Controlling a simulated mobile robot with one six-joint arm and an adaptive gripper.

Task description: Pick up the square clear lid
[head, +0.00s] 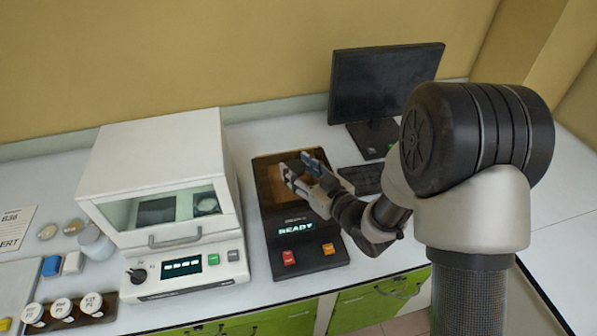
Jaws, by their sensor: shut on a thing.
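My gripper (301,172) is over the upper part of the black device (262,240) with the lit READY display. It is shut on what looks like the square clear lid, at the brownish square area at the device's top. The lid's edges are too faint and small to make out, and the gripper covers part of that area. I cannot tell whether the lid still touches the device.
A white instrument (160,150) with a glass window stands close on the left. A monitor (385,85) and a dark keyboard (362,178) are at the back right.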

